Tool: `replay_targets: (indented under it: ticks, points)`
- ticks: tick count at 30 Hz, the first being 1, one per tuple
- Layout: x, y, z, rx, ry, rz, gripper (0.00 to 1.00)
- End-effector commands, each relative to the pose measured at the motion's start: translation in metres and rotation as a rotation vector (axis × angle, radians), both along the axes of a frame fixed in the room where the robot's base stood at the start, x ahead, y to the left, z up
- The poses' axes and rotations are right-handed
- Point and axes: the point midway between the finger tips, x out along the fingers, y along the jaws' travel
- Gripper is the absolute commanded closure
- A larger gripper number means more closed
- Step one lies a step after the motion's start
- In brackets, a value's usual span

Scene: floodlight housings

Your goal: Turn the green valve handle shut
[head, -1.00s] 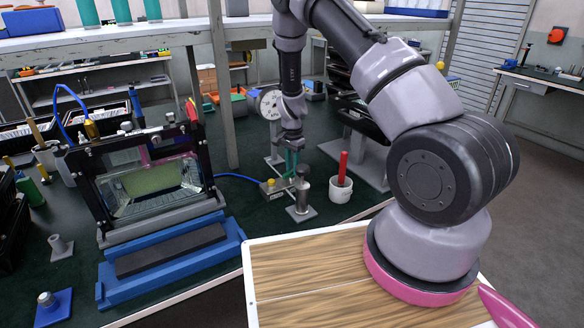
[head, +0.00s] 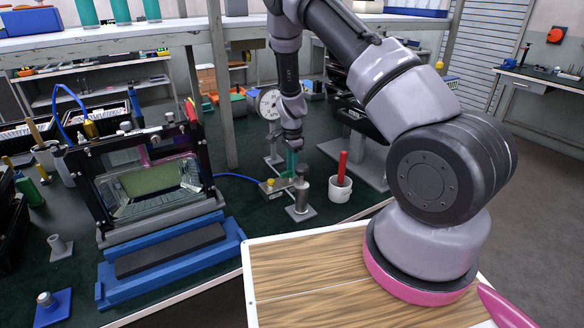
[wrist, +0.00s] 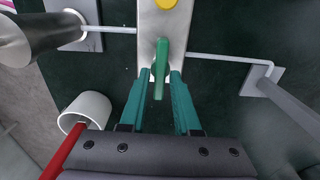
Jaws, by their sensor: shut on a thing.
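The green valve handle (wrist: 161,66) lies along the pale valve plate (wrist: 150,25) in the wrist view. The teal fingers of my gripper (wrist: 160,80) are on either side of it and shut on it. In the head view my gripper (head: 291,163) points down over the small valve block (head: 270,189) on the dark green bench. The handle is mostly hidden there by the fingers and a metal post.
A metal post (head: 301,190) and a white cup (head: 340,190) with a red-handled tool stand close to my gripper. A dial gauge (head: 268,103) is behind. A framed floodlight housing (head: 150,180) and blue base are left, with a blue hose between.

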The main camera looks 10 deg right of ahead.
Motion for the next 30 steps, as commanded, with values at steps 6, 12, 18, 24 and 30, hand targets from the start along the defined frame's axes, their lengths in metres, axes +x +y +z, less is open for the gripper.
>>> replay_targets:
  ticks: [6, 12, 18, 24, 30]
  points:
    - [-0.001, 0.001, 0.000, 0.002, 0.002, 0.001, 0.53]
    - [0.000, 0.001, 0.000, 0.001, 0.000, 0.001, 0.53]
    - [0.001, 0.001, 0.017, 0.001, -0.003, 0.002, 0.53]
    - [0.000, 0.002, 0.058, 0.002, -0.003, 0.003, 0.53]
    - [0.000, 0.002, 0.092, 0.002, -0.001, 0.002, 0.53]
